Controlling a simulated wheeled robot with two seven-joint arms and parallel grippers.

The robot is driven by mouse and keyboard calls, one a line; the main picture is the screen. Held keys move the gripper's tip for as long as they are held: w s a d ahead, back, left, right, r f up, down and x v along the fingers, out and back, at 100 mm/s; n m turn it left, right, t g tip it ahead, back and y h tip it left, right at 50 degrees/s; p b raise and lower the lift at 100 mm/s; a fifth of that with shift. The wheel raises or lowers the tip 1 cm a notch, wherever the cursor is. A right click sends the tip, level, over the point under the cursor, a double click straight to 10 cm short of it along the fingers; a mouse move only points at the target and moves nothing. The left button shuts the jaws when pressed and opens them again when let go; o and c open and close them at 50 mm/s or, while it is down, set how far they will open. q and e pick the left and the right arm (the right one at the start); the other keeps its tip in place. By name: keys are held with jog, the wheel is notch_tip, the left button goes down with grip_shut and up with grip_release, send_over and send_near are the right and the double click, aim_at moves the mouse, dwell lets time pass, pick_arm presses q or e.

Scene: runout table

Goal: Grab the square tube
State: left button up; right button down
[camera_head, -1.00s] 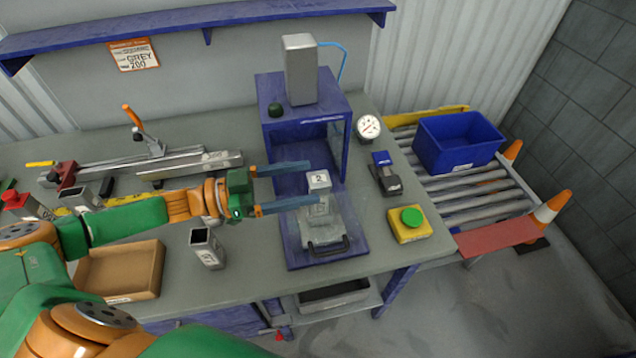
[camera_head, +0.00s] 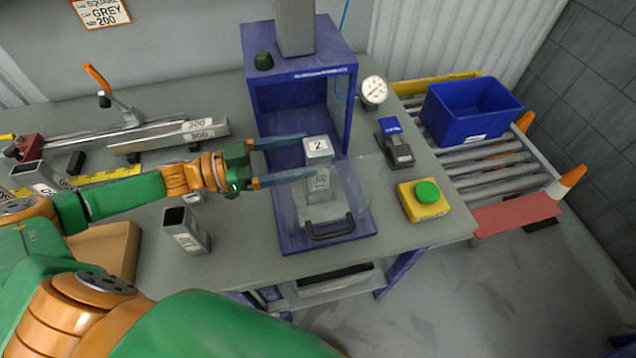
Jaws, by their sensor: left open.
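A grey square tube (camera_head: 318,181) stands upright in the clear-guarded fixture on the blue press base (camera_head: 290,236). Its top carries a pale block marked 2 (camera_head: 318,147). My left gripper (camera_head: 304,156) is open, its two blue fingers pointing right toward the tube's upper end; I cannot tell whether they touch it. Another open-ended square tube (camera_head: 187,230) stands on the bench left of the press. A further tube (camera_head: 36,178) lies at the far left, partly behind my arm. My right gripper is not in view.
The blue press frame (camera_head: 349,100) stands behind the fixture. A yellow box with a green button (camera_head: 424,200), a gauge (camera_head: 373,92) and a small blue-grey device (camera_head: 394,146) are to the right. A blue crate (camera_head: 468,112) sits on rollers. A cardboard tray (camera_head: 106,246) is at left.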

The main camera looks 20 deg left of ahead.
aim_at(334, 153)
pick_arm(q)
jog(key=p+x, duration=0.1)
jog(key=x, duration=0.2)
jog(key=f+p+x, duration=0.1)
jog(key=x, duration=0.3)
jog(key=shift+f, duration=0.15)
jog(key=shift+w+f, duration=0.15)
jog(key=shift+w, duration=0.05)
jog(key=shift+s, duration=0.15)
jog(key=c, duration=0.5)
grip_shut()
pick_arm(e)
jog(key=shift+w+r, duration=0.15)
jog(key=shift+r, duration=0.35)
